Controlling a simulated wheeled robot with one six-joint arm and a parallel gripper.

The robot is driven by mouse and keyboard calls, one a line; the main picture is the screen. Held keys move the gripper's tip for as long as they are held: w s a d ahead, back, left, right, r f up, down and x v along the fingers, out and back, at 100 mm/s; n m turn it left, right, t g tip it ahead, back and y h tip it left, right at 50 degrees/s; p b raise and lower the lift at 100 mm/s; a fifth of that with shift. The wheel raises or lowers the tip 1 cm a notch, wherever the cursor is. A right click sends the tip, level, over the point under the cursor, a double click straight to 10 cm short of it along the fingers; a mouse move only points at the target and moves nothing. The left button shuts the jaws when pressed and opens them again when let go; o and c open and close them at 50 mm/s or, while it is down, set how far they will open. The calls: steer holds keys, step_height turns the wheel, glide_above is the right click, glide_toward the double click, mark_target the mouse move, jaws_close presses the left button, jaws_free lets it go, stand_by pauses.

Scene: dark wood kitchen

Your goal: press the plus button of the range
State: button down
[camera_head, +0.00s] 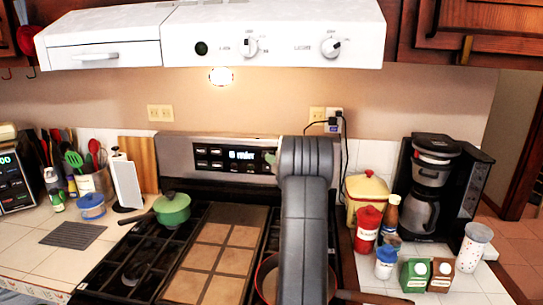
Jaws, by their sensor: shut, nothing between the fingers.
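The range (166,148) stands against the back wall, with its upright control panel behind the cooktop. The panel has a dark strip with a lit display (243,155) and small white-marked buttons (209,157) to its left. The marks are too small for me to tell which button is the plus. My grey arm (304,215) rises in front of the range, and its upper end covers the right part of the panel. My gripper is hidden behind the arm, so its distance from the panel does not show.
A green lidded pot (173,208) sits on the back left of the cooktop, beside a tiled griddle (215,262). A pan (265,272) is partly behind my arm. Jars, cartons and a coffee maker (428,190) crowd the right counter. The hood (275,35) hangs above.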

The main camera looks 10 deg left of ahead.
steer(key=shift+w, duration=0.45)
steer(key=shift+w+r+b, duration=0.4)
steer(key=shift+w+b, duration=0.1)
